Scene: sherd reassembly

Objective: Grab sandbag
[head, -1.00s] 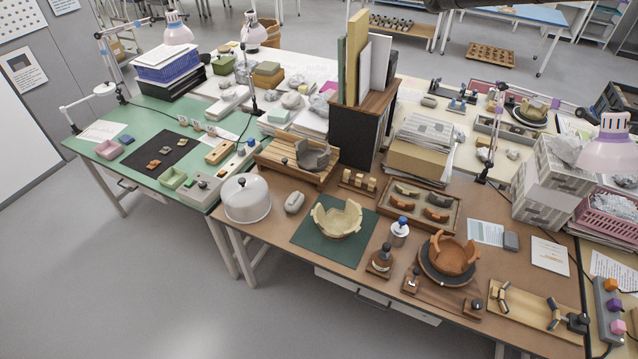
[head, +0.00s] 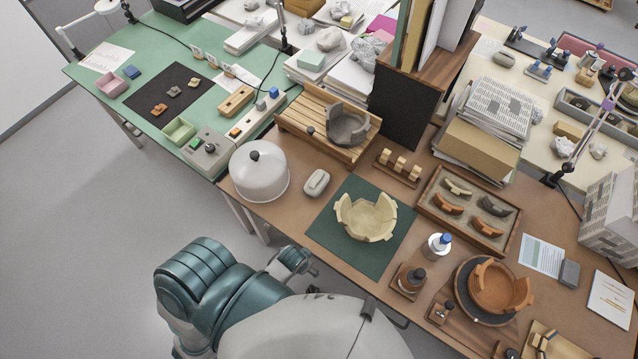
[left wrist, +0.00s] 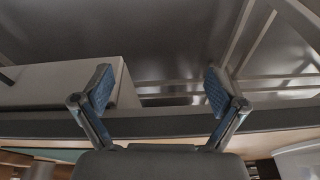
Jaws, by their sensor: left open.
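A small pale grey, rounded pad (head: 316,182), which looks like the sandbag, lies on the brown bench between a white dome and a dark green mat. Nothing touches it. My left arm comes in low in the head view, with its gripper end (head: 294,262) in front of the bench's front edge, apart from the pad. In the left wrist view, my left gripper (left wrist: 160,90) is open and empty, its two blue-padded fingers wide apart. That view shows the bench's edge and underside, not the pad. My right gripper is not in view.
The white dome (head: 259,172) stands left of the pad. A cream broken bowl (head: 366,215) sits on the green mat (head: 337,240) to its right. A slatted wooden crate (head: 300,118) with a grey sherd is behind. Bottles and a terracotta bowl (head: 497,287) stand further right.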

